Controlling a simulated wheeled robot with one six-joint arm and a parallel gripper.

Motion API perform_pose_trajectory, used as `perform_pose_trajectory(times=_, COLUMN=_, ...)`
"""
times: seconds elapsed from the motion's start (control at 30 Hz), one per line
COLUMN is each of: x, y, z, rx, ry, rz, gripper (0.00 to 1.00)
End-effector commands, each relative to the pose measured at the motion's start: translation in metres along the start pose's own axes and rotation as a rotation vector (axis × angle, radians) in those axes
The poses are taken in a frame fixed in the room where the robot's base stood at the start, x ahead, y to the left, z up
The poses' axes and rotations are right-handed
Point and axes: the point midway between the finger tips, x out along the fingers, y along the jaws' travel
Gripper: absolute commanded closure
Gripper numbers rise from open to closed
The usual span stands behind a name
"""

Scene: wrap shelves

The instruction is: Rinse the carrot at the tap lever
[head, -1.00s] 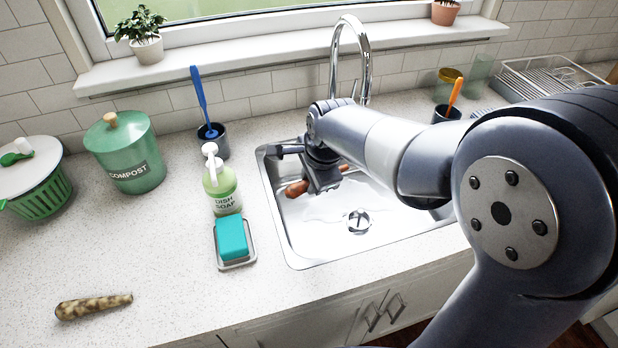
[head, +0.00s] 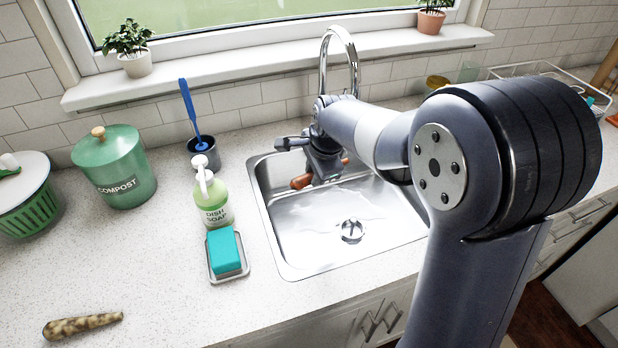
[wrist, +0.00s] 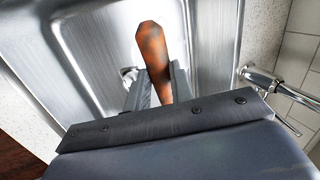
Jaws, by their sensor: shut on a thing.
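The carrot is orange with brown dirty patches; its end (head: 301,182) shows in the head view, low over the back left of the sink. My gripper (head: 322,172) is shut on it, and its far end shows to the right. In the wrist view the carrot (wrist: 153,52) sticks out between the two fingers of my gripper (wrist: 160,82). The chrome tap (head: 325,62) arches up behind the sink, its base hidden by my arm. In the wrist view the tap (wrist: 262,80) is at the right, with a thin rod (wrist: 288,124), perhaps its lever. No water stream is visible.
The steel sink (head: 290,258) has an empty floor around its drain (head: 351,230). Left of it stand a dish soap bottle (head: 213,205), a teal sponge (head: 224,250) and a brush cup (head: 204,152). A mottled brown root (head: 83,326) lies at the counter's front left.

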Motion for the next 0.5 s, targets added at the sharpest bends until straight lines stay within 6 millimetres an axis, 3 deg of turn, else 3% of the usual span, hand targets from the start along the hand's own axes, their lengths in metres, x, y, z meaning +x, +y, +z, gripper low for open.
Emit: perform_pose_trajectory(times=0.5, x=0.019, y=-0.028, z=-0.038, rx=0.002, ry=0.000, rz=0.001, gripper=1.00)
